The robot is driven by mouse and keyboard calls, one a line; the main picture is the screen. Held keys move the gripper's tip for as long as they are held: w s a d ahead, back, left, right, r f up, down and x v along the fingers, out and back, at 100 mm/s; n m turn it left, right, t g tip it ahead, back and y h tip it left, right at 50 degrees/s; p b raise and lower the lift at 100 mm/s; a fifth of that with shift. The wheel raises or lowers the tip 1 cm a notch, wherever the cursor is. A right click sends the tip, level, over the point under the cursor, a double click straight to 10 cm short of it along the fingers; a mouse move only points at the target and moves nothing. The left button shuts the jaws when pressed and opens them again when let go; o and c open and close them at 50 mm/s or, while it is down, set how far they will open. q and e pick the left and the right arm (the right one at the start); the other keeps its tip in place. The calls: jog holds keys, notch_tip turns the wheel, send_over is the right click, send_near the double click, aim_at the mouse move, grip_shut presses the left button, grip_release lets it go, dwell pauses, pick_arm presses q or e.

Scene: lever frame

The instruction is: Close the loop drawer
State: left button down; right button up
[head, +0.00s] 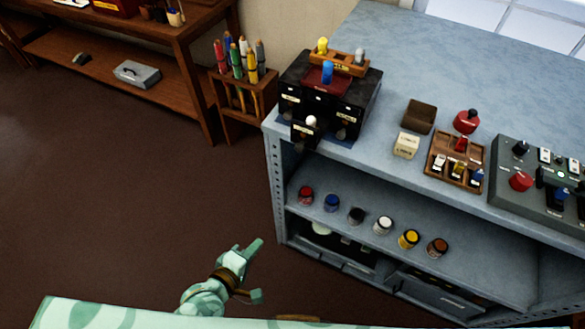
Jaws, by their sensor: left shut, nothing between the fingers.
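A small black drawer cabinet (330,95) stands on the left front corner of the blue-grey bench top. One drawer (306,132) at its lower front stands out past the others, with a white knob (311,121) above it. The drawer labels are too small to read, so I cannot tell which is the loop drawer. My left gripper (252,249) is shut and empty. It is in front of the bench in the picture, below and left of the cabinet and apart from it. My right gripper is not in view.
A wooden rack of coloured tools (240,88) stands left of the cabinet. The bench top (420,60) also holds a brown box (419,116), a wooden tray and a control panel (540,180). Several jars line the shelf below. The dark floor (110,190) at left is clear.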

aim_at(298, 150)
pick_arm(q)
jog(key=w+d+r+n+t+h, duration=0.1)
jog(key=w+d+r+n+t, duration=0.15)
jog(key=r+n, duration=0.65)
jog(key=w+d+r+n+t, duration=0.1)
jog(key=w+r+n+t, duration=0.15)
jog(key=r+n, duration=0.6)
jog(key=shift+n, duration=0.75)
jog(key=x, duration=0.4)
jog(key=f+b+x, duration=0.1)
jog(key=x, duration=0.8)
jog(key=shift+s+d+f, duration=0.1)
jog(key=shift+f, duration=0.3)
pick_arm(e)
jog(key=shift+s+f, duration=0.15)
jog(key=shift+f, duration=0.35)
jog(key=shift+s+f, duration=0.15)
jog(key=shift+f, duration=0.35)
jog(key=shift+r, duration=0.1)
